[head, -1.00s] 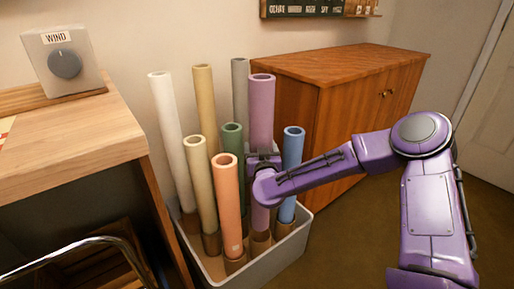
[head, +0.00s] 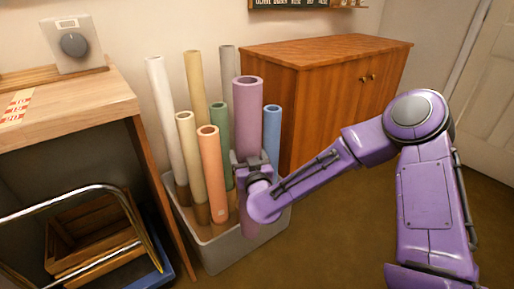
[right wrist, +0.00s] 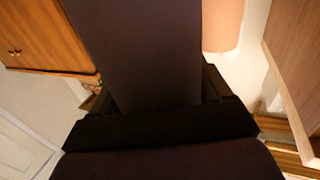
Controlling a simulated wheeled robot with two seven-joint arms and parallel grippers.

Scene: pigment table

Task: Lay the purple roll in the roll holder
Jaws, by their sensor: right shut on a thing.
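The purple roll (head: 247,112) stands upright at the front right of a grey bin (head: 222,252) of rolls in the head view. My right gripper (head: 250,168) is shut around its middle. The roll's lower end shows below the gripper near the bin's rim; I cannot tell whether it is clear of the bin. In the right wrist view the roll (right wrist: 140,50) is a dark shape between the fingers (right wrist: 158,110). My left gripper is not in view. I cannot make out a roll holder.
White, yellow, orange (head: 211,170), green, grey and blue (head: 272,135) rolls stand close around the purple one. A wooden cabinet (head: 330,90) is behind to the right. A wooden bench (head: 75,110) is at left, with a metal-tube frame (head: 75,200) and crate below. Open floor lies at right.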

